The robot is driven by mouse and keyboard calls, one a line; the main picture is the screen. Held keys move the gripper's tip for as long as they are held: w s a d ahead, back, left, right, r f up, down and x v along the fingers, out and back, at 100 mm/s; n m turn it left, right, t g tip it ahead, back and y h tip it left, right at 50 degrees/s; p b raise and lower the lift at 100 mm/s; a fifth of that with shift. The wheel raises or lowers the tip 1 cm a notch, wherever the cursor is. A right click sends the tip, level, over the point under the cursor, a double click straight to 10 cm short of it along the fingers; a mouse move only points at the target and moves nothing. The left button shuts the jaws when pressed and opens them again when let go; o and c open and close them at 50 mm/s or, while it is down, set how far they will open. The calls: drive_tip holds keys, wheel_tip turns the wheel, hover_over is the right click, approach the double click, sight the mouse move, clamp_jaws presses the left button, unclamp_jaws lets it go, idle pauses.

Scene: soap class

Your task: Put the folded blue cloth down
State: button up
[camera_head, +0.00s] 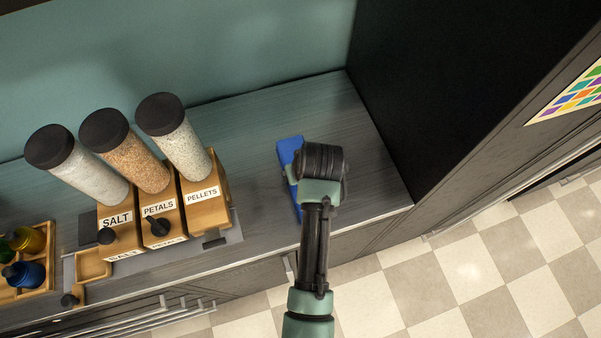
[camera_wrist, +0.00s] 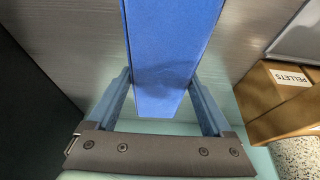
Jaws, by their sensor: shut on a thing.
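The folded blue cloth (camera_head: 289,151) shows in the head view over the grey counter, partly hidden under my arm. In the wrist view the cloth (camera_wrist: 168,50) is a long flat blue slab, with its near end between my two fingers. My gripper (camera_wrist: 167,88) is shut on the cloth. In the head view my wrist covers most of the gripper (camera_head: 292,174). I cannot tell whether the cloth touches the counter.
The grey counter (camera_head: 265,110) is clear around the cloth. Left stand the salt, petals and pellets dispensers (camera_head: 160,195) on a tray. A wooden box with small bottles (camera_head: 30,265) is farther left. A dark cabinet side (camera_head: 410,90) rises at the right.

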drive_tip(key=shift+f, duration=1.65)
drive_tip(key=shift+f, duration=0.15)
drive_tip(key=o, duration=1.3)
drive_tip(key=v, duration=1.2)
